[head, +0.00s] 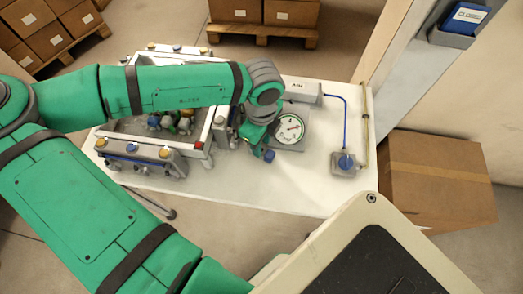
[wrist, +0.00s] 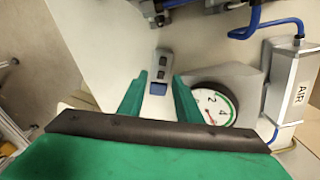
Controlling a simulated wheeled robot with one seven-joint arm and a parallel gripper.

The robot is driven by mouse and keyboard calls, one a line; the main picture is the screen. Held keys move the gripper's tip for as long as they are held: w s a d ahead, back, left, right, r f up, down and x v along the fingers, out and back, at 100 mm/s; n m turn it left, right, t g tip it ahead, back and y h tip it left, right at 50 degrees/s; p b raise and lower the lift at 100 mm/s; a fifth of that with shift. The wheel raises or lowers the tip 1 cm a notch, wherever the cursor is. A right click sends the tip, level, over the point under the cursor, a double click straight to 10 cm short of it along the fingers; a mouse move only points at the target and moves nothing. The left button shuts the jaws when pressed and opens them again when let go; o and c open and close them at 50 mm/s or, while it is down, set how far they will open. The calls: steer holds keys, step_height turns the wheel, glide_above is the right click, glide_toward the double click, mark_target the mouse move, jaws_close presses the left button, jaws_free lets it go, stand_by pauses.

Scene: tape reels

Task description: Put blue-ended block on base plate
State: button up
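The blue-ended block is small and grey, with dark recesses on top and one blue end (wrist: 158,88). In the wrist view it appears on the white table between my two green fingertips, with a gap on each side. My gripper (wrist: 159,78) is open and empty. In the head view my gripper (head: 259,143) points down just left of the dial gauge, and a blue end (head: 268,156) shows beside it; the rest of the block is mostly hidden there. I cannot tell which surface is the base plate.
A round gauge (head: 290,128) on a grey mount stands close right of my gripper. Behind it is a box marked AIR (head: 301,91), with a blue hose to a small grey unit (head: 344,163). A metal-framed fixture (head: 208,140) is at left. The table's front right (head: 290,188) is clear.

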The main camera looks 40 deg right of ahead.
mark_target(267, 155)
steer(key=shift+f, duration=1.4)
steer(key=shift+c, duration=0.7)
jaws_close()
steer(key=shift+r, duration=0.1)
